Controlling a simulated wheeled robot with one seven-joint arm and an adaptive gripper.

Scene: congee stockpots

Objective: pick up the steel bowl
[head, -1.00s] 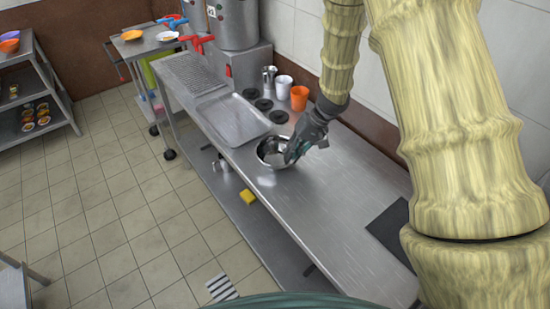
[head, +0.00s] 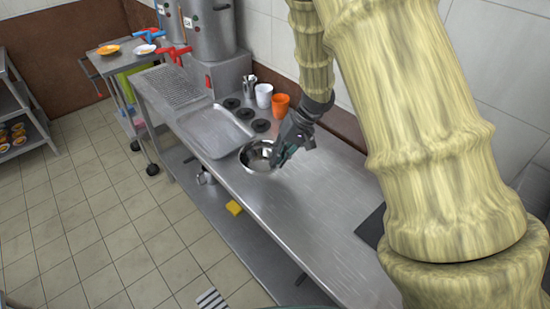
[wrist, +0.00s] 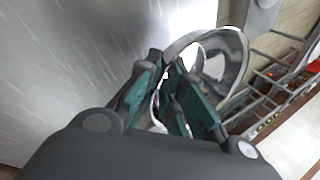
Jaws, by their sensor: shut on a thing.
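The steel bowl (head: 253,160) is a shiny round bowl at the front edge of the steel counter, just right of the shallow tray. My gripper (head: 278,157) is at the bowl's right side, shut on its rim. In the wrist view the dark green fingers (wrist: 178,92) sit on the near part of the rim, and the bowl (wrist: 232,60) extends beyond them to the upper right. The inside of the bowl looks empty. I cannot tell whether its base touches the counter.
The steel counter (head: 295,205) is clear to the right of the bowl. A shallow tray (head: 212,130) lies to its left. Black discs, a white cup (head: 263,95) and an orange cup (head: 280,105) stand behind. A yellow sponge (head: 234,207) is on the lower shelf.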

